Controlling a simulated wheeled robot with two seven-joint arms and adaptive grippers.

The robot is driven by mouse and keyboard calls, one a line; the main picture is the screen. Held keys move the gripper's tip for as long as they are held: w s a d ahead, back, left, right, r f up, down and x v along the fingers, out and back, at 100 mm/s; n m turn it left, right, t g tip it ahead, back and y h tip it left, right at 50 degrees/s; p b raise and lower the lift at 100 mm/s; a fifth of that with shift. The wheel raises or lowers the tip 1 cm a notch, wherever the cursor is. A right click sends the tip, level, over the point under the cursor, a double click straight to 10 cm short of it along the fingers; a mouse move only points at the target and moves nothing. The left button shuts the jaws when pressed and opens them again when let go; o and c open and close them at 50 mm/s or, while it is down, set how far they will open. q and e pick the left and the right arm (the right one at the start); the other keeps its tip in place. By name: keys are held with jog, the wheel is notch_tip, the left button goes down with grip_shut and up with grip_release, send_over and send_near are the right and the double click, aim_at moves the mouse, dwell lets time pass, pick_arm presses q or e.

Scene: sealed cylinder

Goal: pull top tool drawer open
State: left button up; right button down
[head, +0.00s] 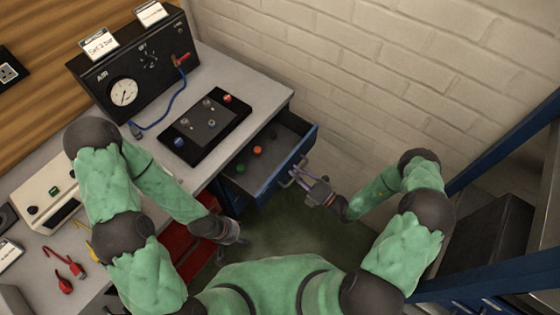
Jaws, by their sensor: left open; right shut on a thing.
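The top tool drawer (312,133) is blue with a dark inside and stands pulled out from under the grey bench. A green, an orange and a dark round piece lie in it. My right gripper (306,181) is at the drawer's front and is shut on its metal handle (297,171). The fingers hide part of the handle. My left gripper (243,245) is open and hangs below and left of the drawer, apart from it, near the red drawer front.
On the bench (270,92) stand a black gauge panel (137,75) and a black plate with knobs (205,125). Red-handled tools (65,272) lie at the lower left. A red drawer front (190,240) is below the bench. A brick wall (400,70) and blue frame (500,150) stand at the right.

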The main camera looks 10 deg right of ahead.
jog(key=r+v, duration=0.2)
jog(key=v, duration=0.8)
jog(key=shift+s+d, duration=0.2)
jog(key=shift+f, duration=0.15)
jog(key=c, duration=1.4)
grip_release()
jog(key=shift+c, duration=0.2)
